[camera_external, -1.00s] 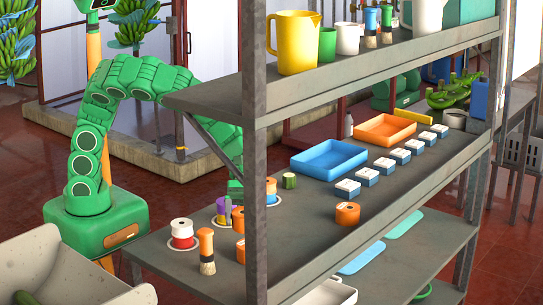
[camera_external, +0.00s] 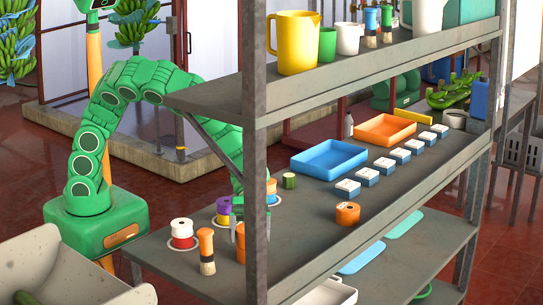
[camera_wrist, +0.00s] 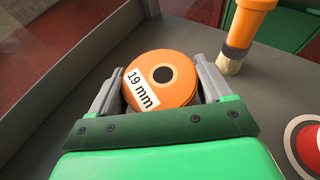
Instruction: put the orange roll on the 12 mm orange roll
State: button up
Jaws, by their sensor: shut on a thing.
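My gripper (camera_wrist: 160,90) is shut on an orange roll (camera_wrist: 175,66) with a "19 mm" label, one finger on each side of it. In the outside view my gripper (camera_external: 238,232) points down behind the shelf post, at the orange roll (camera_external: 241,251) near the brush. Another orange roll (camera_external: 347,213) with a pale label stands alone near the shelf's front edge, to the right. I cannot read a 12 mm label on either.
A brush (camera_wrist: 244,35) with an orange handle stands beside the held roll. A red roll (camera_external: 182,228) and a purple roll (camera_external: 223,205) are left of the post. A blue tray (camera_external: 330,158) and several white-and-blue blocks (camera_external: 347,188) lie to the right. The post (camera_external: 255,150) blocks part of the view.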

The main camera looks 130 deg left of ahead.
jog(key=shift+f, duration=0.15)
jog(key=o, duration=1)
jog(key=shift+o, duration=0.2)
jog(key=shift+s+a+r, duration=0.25)
jog(key=shift+a+r, duration=0.1)
jog(key=v, duration=1.1)
